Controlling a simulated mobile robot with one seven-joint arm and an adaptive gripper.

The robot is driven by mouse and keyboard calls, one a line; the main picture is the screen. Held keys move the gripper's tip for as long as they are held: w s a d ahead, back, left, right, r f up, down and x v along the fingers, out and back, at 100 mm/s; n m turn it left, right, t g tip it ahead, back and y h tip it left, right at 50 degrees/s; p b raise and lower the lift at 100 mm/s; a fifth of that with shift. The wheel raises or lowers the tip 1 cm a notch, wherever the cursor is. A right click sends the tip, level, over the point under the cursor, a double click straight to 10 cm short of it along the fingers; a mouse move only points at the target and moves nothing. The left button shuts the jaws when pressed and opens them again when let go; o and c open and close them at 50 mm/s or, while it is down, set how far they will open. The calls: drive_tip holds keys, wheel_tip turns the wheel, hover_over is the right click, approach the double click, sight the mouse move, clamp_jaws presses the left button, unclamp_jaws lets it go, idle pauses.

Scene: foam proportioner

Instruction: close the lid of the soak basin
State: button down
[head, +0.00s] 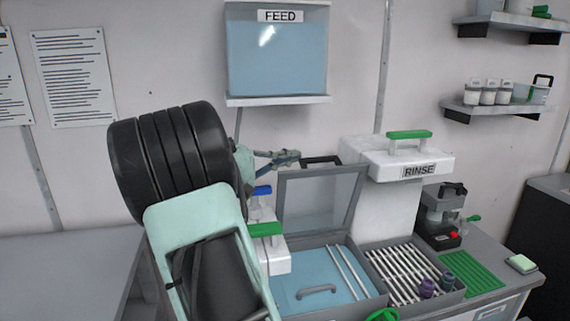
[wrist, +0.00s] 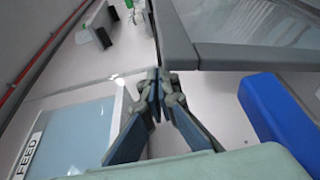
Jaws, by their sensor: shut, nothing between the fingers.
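The soak basin (head: 282,262) is a grey box on the counter with blue liquid, two pale rods and a grey handle inside. Its lid (head: 283,208), a grey frame around a clear pane, stands raised at the basin's back. A black handle (head: 322,160) shows at the lid's top edge. My gripper (head: 297,157) is shut and empty, beside the lid's upper left corner. In the wrist view my gripper (wrist: 156,82) is close to the lid's grey frame (wrist: 230,58); I cannot tell whether they touch.
A blue handle (head: 262,190) and a green-handled white block (head: 275,258) stand left of the basin. The white RINSE tank (head: 380,165) is behind right, and a rack of rods (head: 405,275) adjoins the basin. The FEED tank (head: 277,60) hangs above.

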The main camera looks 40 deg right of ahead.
sight(300, 181)
drive_tip(key=s+a+b, duration=0.1)
drive_tip(key=s, duration=0.1)
drive_tip(key=s+a+f+b, duration=0.1)
drive_tip(key=s+a+b, duration=0.1)
drive_tip(key=s, duration=0.1)
drive_tip(key=s+a+f+b, duration=0.1)
drive_tip(key=s, duration=0.2)
drive_tip(key=shift+a+f, duration=0.15)
drive_tip(key=shift+a, duration=0.05)
